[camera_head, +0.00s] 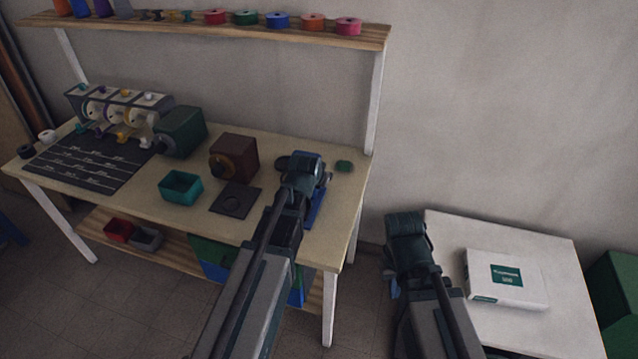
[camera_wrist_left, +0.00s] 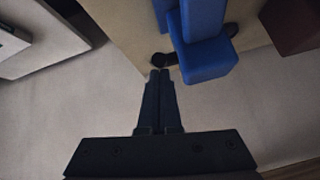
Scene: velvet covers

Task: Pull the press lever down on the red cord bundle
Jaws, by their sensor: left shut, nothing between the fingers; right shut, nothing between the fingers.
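A blue press (camera_head: 316,208) stands near the right end of the workbench, mostly hidden behind my left arm in the head view. In the left wrist view, a blue upright block of it (camera_wrist_left: 205,60) rises close beyond my left fingertips, with dark parts at its foot. My left gripper (camera_wrist_left: 160,76) is shut and empty, its tips just short of the blue block; I cannot tell whether they touch. I cannot make out the lever or a red cord bundle. My right gripper (camera_head: 405,228) is shut and empty, beside the white table, away from the press.
A shelf (camera_head: 200,30) of spools hangs above. A white box (camera_head: 505,279) lies on the white table (camera_head: 445,222).

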